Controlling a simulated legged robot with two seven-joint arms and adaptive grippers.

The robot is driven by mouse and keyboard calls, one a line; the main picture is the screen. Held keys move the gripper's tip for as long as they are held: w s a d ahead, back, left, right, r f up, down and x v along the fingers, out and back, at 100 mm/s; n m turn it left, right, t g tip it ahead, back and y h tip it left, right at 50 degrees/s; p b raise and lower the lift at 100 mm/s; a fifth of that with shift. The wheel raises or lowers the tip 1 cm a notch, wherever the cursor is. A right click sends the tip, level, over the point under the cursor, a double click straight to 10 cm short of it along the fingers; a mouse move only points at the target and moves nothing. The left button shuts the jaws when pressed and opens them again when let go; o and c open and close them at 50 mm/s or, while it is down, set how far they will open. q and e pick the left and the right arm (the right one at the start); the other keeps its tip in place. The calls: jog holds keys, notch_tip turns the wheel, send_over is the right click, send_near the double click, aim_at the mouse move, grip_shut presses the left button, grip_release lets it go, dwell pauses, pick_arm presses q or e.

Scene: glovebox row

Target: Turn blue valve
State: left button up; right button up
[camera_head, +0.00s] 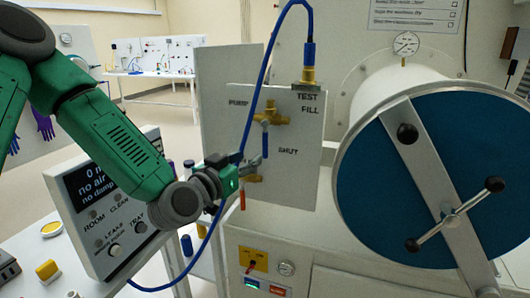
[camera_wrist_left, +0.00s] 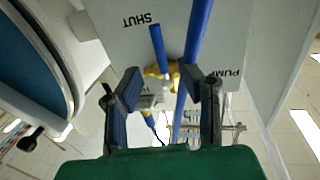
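The blue valve has a blue lever (camera_head: 265,143) hanging down from a brass body (camera_head: 270,116), beside the word SHUT on the grey panel (camera_head: 300,185). In the left wrist view, where the panel lettering is upside down, the lever (camera_wrist_left: 158,46) and brass body (camera_wrist_left: 157,72) show beyond my fingertips. My left gripper (camera_head: 245,167) is in front of the panel, lower left of the lever. In the left wrist view my left gripper (camera_wrist_left: 160,84) is open, with no lever clearly held. Whether a finger touches the valve cannot be told. My right gripper is not in view.
A blue hose (camera_head: 270,50) loops from the top fitting down past my left gripper; it also crosses the left wrist view (camera_wrist_left: 197,32). A red handle (camera_head: 242,199) hangs below the gripper. A round blue door (camera_head: 370,190) stands right; a display box (camera_head: 85,205) stands left.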

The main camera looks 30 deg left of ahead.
aim_at(265, 146)
pick_arm(q)
jog(key=w+p, duration=0.1)
jog(key=w, duration=0.7)
jog(key=shift+w+a, duration=0.15)
jog(key=shift+w, duration=0.1)
grip_shut()
